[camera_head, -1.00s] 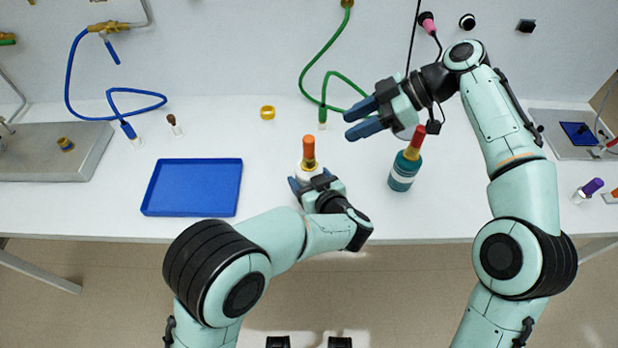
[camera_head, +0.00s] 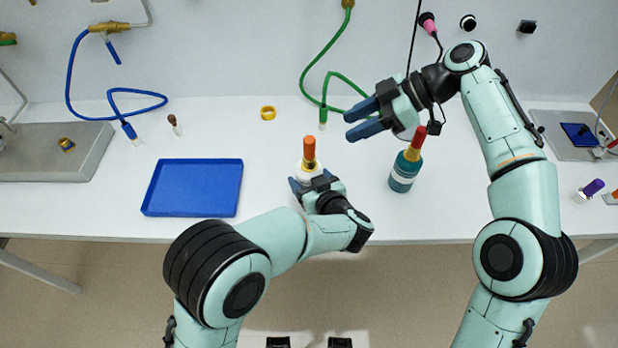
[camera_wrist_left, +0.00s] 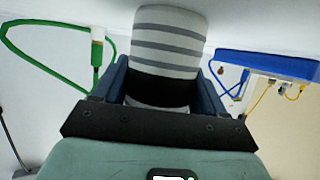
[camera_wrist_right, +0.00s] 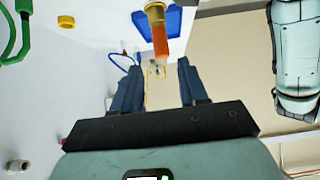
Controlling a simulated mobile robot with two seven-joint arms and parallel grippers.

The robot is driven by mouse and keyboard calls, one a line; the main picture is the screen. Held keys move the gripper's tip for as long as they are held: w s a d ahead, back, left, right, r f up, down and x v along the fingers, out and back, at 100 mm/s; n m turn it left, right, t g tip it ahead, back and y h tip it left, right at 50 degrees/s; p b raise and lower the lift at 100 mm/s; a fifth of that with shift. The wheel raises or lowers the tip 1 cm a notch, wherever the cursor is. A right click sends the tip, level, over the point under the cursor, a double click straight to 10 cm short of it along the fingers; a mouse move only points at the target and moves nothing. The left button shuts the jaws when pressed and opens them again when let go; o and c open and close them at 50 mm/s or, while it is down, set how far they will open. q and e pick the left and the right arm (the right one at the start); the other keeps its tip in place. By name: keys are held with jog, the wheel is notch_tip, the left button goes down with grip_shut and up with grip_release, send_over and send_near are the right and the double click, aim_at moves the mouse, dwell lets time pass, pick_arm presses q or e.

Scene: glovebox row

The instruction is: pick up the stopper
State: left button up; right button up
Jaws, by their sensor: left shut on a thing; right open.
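A white bottle (camera_head: 311,171) with an orange stopper-like top (camera_head: 309,149) on a yellowish collar stands upright near the table's front. My left gripper (camera_head: 312,180) is shut around this bottle's body. The left wrist view shows the bottle's grey-striped side (camera_wrist_left: 168,35) between the blue fingers. My right gripper (camera_head: 350,123) is open and empty, above and to the right of the orange top. In the right wrist view the orange top (camera_wrist_right: 160,42) lies beyond the open fingertips (camera_wrist_right: 158,68), apart from them.
A teal bottle (camera_head: 402,178) with a red top stands beneath my right forearm. A blue tray (camera_head: 192,187) lies to the left. A yellow ring (camera_head: 268,113), a small vial with a brown top (camera_head: 174,125) and a green hose (camera_head: 309,66) are farther back. A purple-topped vial (camera_head: 592,188) is far right.

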jog(key=shift+o, duration=0.8)
jog(key=m+t+h, duration=0.4)
jog(key=m+h, duration=0.6)
jog(key=m, duration=0.6)
send_near(310, 141)
jog(key=shift+m, duration=0.3)
jog(key=x, duration=0.6)
jog(key=shift+s+d+f, duration=0.2)
jog(key=shift+d+f, duration=0.05)
jog(key=shift+f, duration=0.05)
jog(key=shift+t, duration=0.3)
jog(key=shift+a+x, duration=0.15)
jog(key=shift+x, duration=1.2)
jog(key=shift+a+x, duration=0.15)
jog(key=shift+x, duration=1.2)
jog(key=shift+w+r, duration=0.1)
jog(key=shift+w, duration=0.05)
grip_shut()
